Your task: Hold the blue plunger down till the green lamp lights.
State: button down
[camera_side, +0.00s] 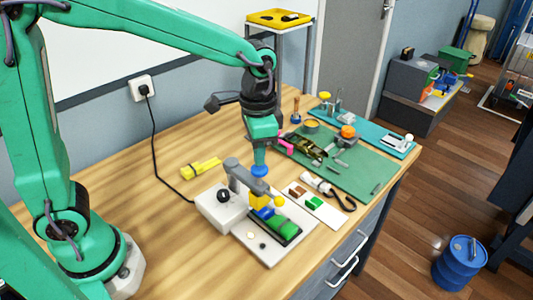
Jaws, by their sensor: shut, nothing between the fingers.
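The blue plunger (260,170) is a round blue cap on top of a grey press arm (243,175), which stands on a white base (265,256). My gripper (260,160) points down, shut and empty, with its tips right at the top of the blue cap. They look to be touching it, but I cannot tell how far the cap is pressed. A yellow block (258,202) sits under the press head, above a dark tray with a green block (288,230). A small pale round spot (250,235) on the base may be a lamp; it does not look green.
A white box with a black knob (223,196) adjoins the press. A yellow tool (201,168) lies to the left. A green mat (350,165) with tools and an orange ball (348,131) lies to the right. A black cable runs from the wall socket (143,88).

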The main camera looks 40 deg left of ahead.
aim_at(259, 168)
jog(key=shift+s+f, duration=0.1)
jog(key=shift+f, duration=2.25)
dwell(2.6)
jog(key=shift+r, duration=3.7)
jog(key=shift+s+a+r, duration=0.15)
jog(key=shift+a+r, duration=0.15)
jog(key=shift+a, duration=0.05)
jog(key=s+a+r+n+t, duration=0.3)
jog(key=s+a+n+t, duration=0.2)
jog(key=s+a, duration=0.5)
jog(key=s+n, duration=0.1)
jog(key=s, duration=0.2)
jog(key=shift+a+r+t, duration=0.3)
jog(key=shift+a, duration=0.1)
